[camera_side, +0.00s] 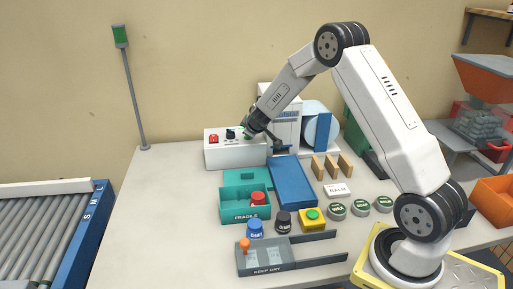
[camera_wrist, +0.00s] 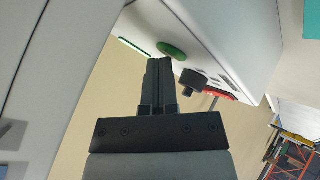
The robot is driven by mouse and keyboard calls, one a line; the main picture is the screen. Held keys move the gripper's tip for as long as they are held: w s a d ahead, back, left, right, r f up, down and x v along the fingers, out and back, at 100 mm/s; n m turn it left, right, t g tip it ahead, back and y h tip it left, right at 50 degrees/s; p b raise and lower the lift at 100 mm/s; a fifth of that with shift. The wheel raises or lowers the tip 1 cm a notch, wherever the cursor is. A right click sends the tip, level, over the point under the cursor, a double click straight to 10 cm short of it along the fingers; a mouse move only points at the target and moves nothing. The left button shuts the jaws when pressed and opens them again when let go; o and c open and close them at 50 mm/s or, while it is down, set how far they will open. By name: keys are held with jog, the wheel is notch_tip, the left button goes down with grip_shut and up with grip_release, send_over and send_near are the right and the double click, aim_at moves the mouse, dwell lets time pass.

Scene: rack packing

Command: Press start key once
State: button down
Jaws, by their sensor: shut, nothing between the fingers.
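A white control box (camera_side: 235,154) stands at the back of the table. On its sloped top are a red switch (camera_side: 213,138), a black knob (camera_side: 230,134) and, at the right end, a green round key partly hidden by my gripper (camera_side: 248,136). In the wrist view the green key (camera_wrist: 172,50) lies just beyond the tips of my shut, empty gripper (camera_wrist: 158,62). The black knob (camera_wrist: 192,78) and the red switch (camera_wrist: 218,93) are to its right. I cannot tell whether the fingertips touch the key. Its label is unreadable.
A white machine with a blue-edged roll (camera_side: 318,128) stands right of the box. A teal FRAGILE crate (camera_side: 245,213), a blue panel (camera_side: 292,182) and a yellow box with a green button (camera_side: 312,220) lie in front. The table's left side (camera_side: 165,215) is clear.

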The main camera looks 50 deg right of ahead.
jog(key=shift+r, duration=3.25)
jog(key=s+a+f+m+g+y, duration=0.1)
jog(key=s+a+f+g+y, duration=0.1)
jog(key=s+a, duration=1)
jog(key=s+a+f+m+g+y, duration=0.1)
jog(key=s+a+g+y, duration=0.2)
jog(key=s+a, duration=0.9)
jog(key=s, duration=0.3)
jog(key=shift+s+a+f, duration=0.15)
jog(key=shift+s+f, duration=0.25)
